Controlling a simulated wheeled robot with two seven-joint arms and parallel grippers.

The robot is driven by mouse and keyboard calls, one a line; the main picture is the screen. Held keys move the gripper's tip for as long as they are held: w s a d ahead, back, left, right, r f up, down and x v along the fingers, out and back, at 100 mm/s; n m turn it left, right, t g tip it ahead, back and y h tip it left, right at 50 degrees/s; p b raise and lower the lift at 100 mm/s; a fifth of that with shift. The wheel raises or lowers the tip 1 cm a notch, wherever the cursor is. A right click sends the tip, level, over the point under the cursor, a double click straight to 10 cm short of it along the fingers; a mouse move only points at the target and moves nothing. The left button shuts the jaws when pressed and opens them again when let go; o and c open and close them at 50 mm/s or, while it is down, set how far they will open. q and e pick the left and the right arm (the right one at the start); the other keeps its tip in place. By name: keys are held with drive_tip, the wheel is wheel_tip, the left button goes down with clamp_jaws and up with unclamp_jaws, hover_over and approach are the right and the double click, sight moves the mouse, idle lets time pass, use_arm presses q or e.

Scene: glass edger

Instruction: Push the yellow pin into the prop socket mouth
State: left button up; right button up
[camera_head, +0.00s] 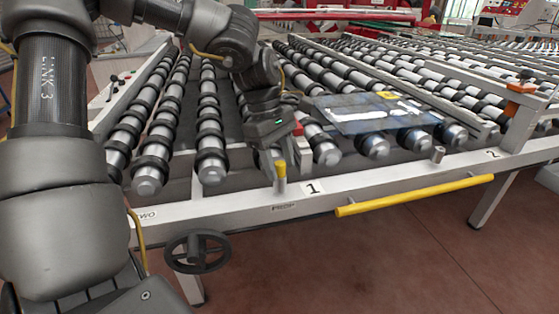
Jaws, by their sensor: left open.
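The yellow pin (280,168) is a short upright yellow cylinder near the frame's front rail, left of the "1" label. Directly below it is a short grey cylinder (281,186), which looks like the prop socket; its mouth is hidden by the pin, and I cannot tell how deep the pin sits. My left gripper (279,160) points down at the pin from above and behind. It is open, with its fingers close to the pin; I cannot tell whether they touch it. My right gripper is not in view.
A glass sheet (372,114) with a yellow tag lies on the rollers to the right. Another grey cylinder (438,154) stands on the rail (375,174). A yellow bar (415,195) runs along the rail's front. A handwheel (197,251) hangs below left. The floor in front is clear.

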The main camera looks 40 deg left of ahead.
use_arm(q)
drive_tip(key=p+v, duration=0.1)
drive_tip(key=v, duration=1)
idle(0.6)
